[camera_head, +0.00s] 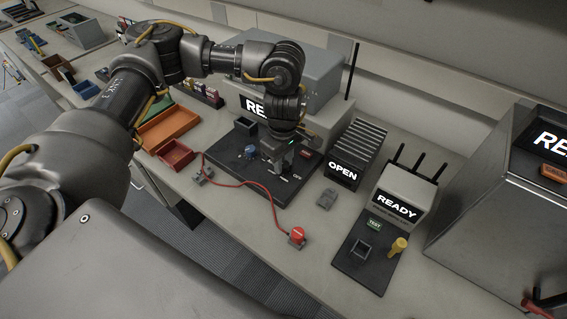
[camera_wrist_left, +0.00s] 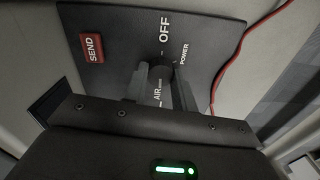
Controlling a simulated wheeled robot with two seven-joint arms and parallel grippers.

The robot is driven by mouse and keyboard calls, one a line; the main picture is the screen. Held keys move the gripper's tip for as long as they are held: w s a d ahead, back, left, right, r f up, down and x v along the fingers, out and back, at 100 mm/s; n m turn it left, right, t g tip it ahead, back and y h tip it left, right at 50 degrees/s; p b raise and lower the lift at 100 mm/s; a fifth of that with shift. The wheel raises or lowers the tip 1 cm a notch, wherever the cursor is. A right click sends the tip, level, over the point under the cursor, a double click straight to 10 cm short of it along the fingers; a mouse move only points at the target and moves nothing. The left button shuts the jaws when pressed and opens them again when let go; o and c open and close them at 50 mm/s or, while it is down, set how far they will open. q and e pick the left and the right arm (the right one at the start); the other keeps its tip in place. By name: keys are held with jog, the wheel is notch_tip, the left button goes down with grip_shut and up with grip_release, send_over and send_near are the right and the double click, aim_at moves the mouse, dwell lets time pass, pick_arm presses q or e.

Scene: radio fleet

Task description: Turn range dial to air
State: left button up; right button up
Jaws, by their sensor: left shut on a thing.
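The dial (camera_wrist_left: 157,66) is a small dark knob on a black panel (camera_wrist_left: 112,55), between the white words OFF and AIR in the left wrist view. My left gripper (camera_wrist_left: 158,85) is shut on the dial, one finger on each side. Its fingers hide much of the knob, so I cannot tell where it points. In the head view my left gripper (camera_head: 277,163) reaches down onto the same black panel (camera_head: 262,188), which lies before a grey box with a lit sign. My right gripper is not in view.
A red SEND button (camera_wrist_left: 93,48) and a blue knob (camera_head: 250,152) are on the panel. A red cable (camera_head: 262,187) runs across the bench to a red button (camera_head: 297,236). A ribbed OPEN unit (camera_head: 357,142) and a READY unit (camera_head: 405,188) stand to the right.

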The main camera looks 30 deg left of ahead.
pick_arm(q)
jog(key=shift+r+m, duration=0.1)
jog(key=shift+m, duration=0.3)
jog(key=o, duration=1)
notch_tip(320, 180, up, 11)
dwell(0.6)
